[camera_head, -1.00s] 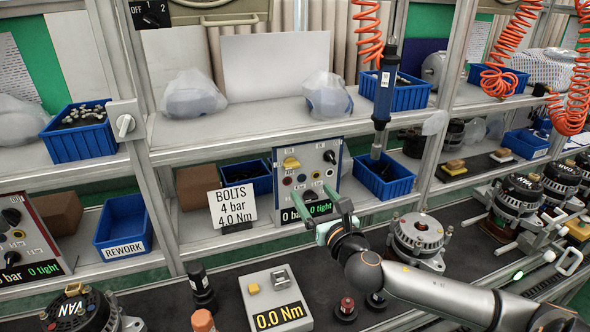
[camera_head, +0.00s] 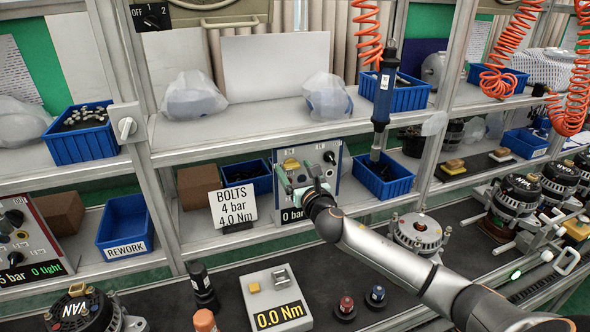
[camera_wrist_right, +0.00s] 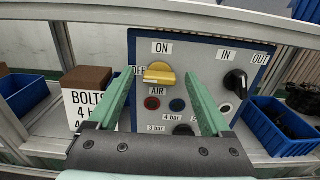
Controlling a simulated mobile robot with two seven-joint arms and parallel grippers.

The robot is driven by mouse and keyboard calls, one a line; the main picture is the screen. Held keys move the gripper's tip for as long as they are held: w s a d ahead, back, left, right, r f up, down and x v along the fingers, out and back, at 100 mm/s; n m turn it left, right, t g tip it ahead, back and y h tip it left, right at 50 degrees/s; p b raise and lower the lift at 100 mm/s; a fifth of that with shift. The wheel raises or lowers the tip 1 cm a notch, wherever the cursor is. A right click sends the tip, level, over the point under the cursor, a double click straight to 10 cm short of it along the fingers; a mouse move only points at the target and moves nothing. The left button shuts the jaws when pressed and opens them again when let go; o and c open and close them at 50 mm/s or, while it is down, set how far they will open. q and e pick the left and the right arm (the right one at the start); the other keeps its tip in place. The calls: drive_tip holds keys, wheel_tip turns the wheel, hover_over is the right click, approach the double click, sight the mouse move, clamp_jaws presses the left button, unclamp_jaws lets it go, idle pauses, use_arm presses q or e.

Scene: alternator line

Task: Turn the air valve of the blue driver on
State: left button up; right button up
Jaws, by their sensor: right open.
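The handle also shows in the head view (camera_head: 290,163). My right gripper (camera_head: 294,171) is open in front of the panel, its green fingers on either side of the handle in the wrist view (camera_wrist_right: 158,80). I cannot tell whether they touch it. My left gripper is not in view.
A black IN/OUT knob (camera_wrist_right: 235,82) sits right of the valve. The BOLTS sign (camera_head: 233,207) stands just left of the panel, and a blue bin (camera_head: 385,185) just right. A torque tester (camera_head: 277,298) lies on the bench in front.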

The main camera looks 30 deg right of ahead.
clamp_jaws()
idle(0.8)
